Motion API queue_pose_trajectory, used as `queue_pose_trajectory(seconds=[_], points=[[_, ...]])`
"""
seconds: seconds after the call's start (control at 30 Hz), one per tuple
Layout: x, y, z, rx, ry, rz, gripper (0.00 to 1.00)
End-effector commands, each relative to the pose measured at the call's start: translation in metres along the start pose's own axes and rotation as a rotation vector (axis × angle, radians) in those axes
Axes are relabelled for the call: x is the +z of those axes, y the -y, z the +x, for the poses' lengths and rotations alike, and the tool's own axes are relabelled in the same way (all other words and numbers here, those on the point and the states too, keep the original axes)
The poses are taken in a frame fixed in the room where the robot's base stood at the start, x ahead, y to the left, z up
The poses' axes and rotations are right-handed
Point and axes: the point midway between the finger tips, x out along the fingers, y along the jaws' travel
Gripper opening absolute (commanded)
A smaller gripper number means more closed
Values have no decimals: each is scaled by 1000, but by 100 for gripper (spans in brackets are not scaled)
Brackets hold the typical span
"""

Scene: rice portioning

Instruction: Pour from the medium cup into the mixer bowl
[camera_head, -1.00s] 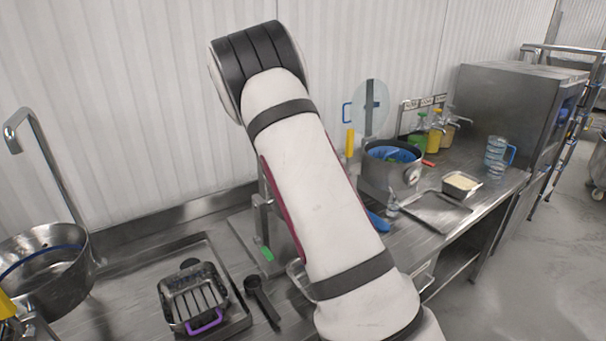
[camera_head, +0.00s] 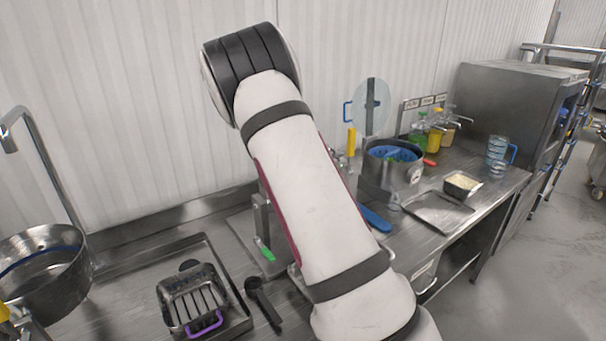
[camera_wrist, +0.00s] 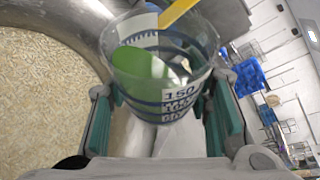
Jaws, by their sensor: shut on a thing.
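My gripper (camera_wrist: 165,115) is shut on a clear cup (camera_wrist: 185,109) with blue bands and printed numbers, shown in the wrist view. The cup's open rim faces the camera; a green patch and a yellow strip show in or through it. How much it holds I cannot tell. Left of the cup, pale grain (camera_wrist: 45,100) fills a wide area beside a curved steel rim (camera_wrist: 75,25); which vessel this is I cannot tell. In the head view my arm hides the gripper and cup. A steel pot with blue inside (camera_head: 412,178), possibly the mixer bowl, stands right of my arm.
A metal tray (camera_head: 432,216) and small grain pan (camera_head: 462,185) lie right of the pot. A blue-handled clear jug (camera_head: 497,150) and bottles (camera_head: 436,135) stand beyond. At left are a steel bowl (camera_head: 70,275), a rack with purple handle (camera_head: 190,300) and a black scoop (camera_head: 262,300).

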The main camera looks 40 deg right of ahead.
Motion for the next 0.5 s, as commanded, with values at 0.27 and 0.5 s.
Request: queue_pose_trajectory(seconds=[0.27,0.5], points=[[2,1,-1,-14,1,-35,10],[3,2,-1,-27,1,-65,10]])
